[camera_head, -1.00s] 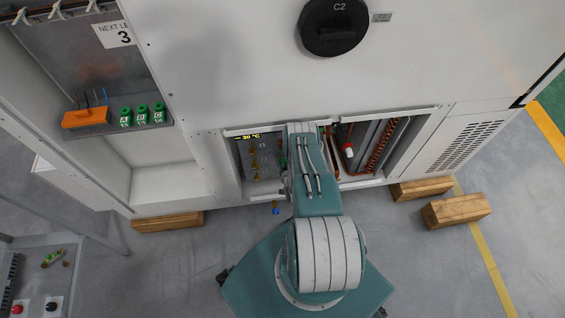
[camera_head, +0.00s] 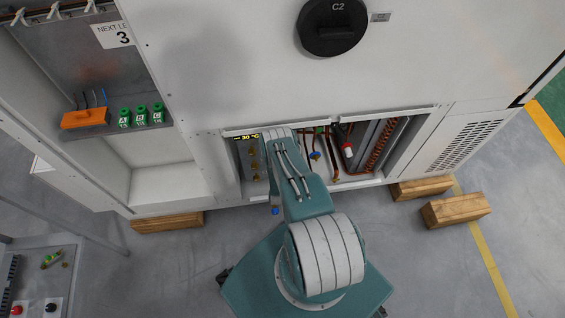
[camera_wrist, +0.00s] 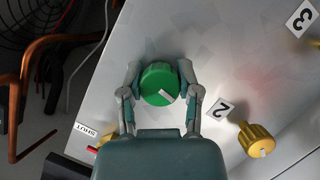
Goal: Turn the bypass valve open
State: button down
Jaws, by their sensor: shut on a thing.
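In the wrist view a round green valve knob (camera_wrist: 158,84) with a white mark near its lower right edge stands on a pale panel. My gripper (camera_wrist: 158,76) is shut on it, with one finger on each side. A "SHUT" label (camera_wrist: 85,130) is on the panel at lower left. Which way the white mark points relative to that label is hard to tell.
A brass knob (camera_wrist: 256,139) sits beside the "2" label (camera_wrist: 219,107), and a "3" label (camera_wrist: 301,16) is at upper right. Copper pipes (camera_wrist: 27,80) and a dark fan grille fill the left.

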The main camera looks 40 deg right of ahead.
jog(key=shift+w+a+n+h, duration=0.1)
jog(key=shift+n+h, duration=0.3)
jog(key=shift+n, duration=0.3)
jog(key=shift+c, duration=1.5)
grip_release()
jog(key=v, duration=1.2)
